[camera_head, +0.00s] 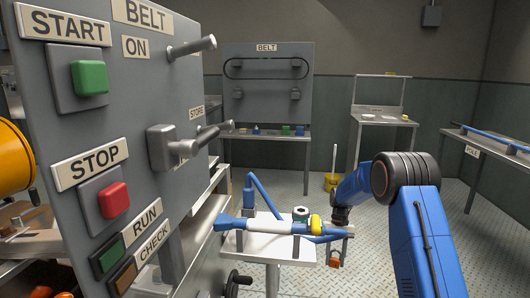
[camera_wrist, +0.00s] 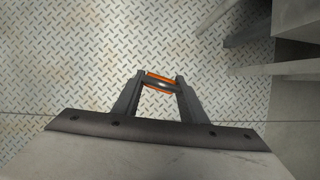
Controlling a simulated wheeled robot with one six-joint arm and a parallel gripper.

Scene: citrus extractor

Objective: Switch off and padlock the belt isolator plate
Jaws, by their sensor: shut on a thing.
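The belt isolator plate is a grey panel (camera_head: 65,130) at the left of the head view, with a BELT sign (camera_head: 143,14) and an ON label (camera_head: 135,47). A grey lever (camera_head: 190,47) sticks out beside the ON label. Lower, a grey block (camera_head: 172,148) carries pegs near a STORE label (camera_head: 196,112). My gripper (camera_head: 336,254) is right of the panel, well apart from it, and is shut on a small orange thing (camera_head: 335,264), likely the padlock. In the wrist view the orange piece (camera_wrist: 158,76) shows between the fingertips (camera_wrist: 160,84); its full shape is hidden.
The panel also bears a green START button (camera_head: 89,77), a red STOP button (camera_head: 113,199) and RUN and CHECK lamps. A small white stand (camera_head: 255,246) with a blue tool and yellow piece is beside my gripper. Benches line the walls. Open plate floor (camera_wrist: 80,60) lies below my gripper.

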